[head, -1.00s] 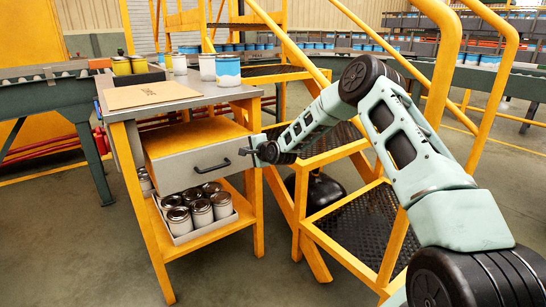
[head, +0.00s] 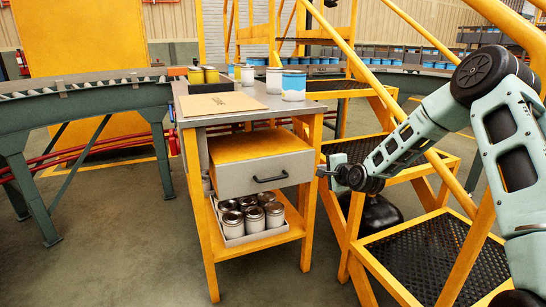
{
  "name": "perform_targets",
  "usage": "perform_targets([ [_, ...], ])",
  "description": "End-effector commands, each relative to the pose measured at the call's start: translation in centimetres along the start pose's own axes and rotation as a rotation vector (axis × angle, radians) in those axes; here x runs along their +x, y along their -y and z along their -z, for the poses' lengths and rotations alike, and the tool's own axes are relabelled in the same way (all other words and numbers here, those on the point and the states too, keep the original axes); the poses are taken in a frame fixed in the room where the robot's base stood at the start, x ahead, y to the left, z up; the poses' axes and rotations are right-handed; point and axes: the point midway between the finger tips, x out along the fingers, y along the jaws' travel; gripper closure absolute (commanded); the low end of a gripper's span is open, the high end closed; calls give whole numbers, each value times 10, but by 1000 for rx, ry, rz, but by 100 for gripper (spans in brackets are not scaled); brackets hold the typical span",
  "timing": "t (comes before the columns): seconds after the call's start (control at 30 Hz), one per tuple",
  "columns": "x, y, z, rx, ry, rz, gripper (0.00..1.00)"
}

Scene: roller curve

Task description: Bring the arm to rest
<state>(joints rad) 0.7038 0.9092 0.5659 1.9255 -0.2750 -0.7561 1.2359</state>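My arm reaches in from the right in the head view. My gripper (head: 326,172) is at its end, just right of the workbench's front right leg and at about the height of the drawer. It looks apart from the drawer handle (head: 270,179), with nothing seen in it. It is too small and dark to tell whether its fingers are open or shut. The grey-fronted drawer (head: 233,181) sticks out from under the benchtop (head: 262,101).
Yellow stairs (head: 420,262) with black mesh treads stand close behind and beside my arm. Cans, including a blue-and-white can (head: 293,86), and a cardboard sheet (head: 222,105) are on the benchtop. A tray of cans (head: 245,238) sits on the lower shelf. A roller conveyor (head: 80,95) runs at left.

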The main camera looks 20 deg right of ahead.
Motion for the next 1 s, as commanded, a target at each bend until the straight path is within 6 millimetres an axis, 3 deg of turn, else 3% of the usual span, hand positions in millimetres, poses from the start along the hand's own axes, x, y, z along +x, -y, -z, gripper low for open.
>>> perform_targets([
  [0.13,-1,1,-8,-17,12,-10,100],
  [0.23,-6,4,-40,-97,65,-58,100],
  [0.37,-29,5,-117,-311,201,-177,100],
  [0.47,-64,-1,-182,-524,334,-281,100],
  [0.6,-134,-14,-256,-833,532,-405,100],
  [0.7,-195,-26,-295,-1053,681,-478,100],
  [0.83,-278,-43,-324,-1317,875,-551,100],
  [1.0,-364,-60,-333,-1562,1085,-602,100],
])
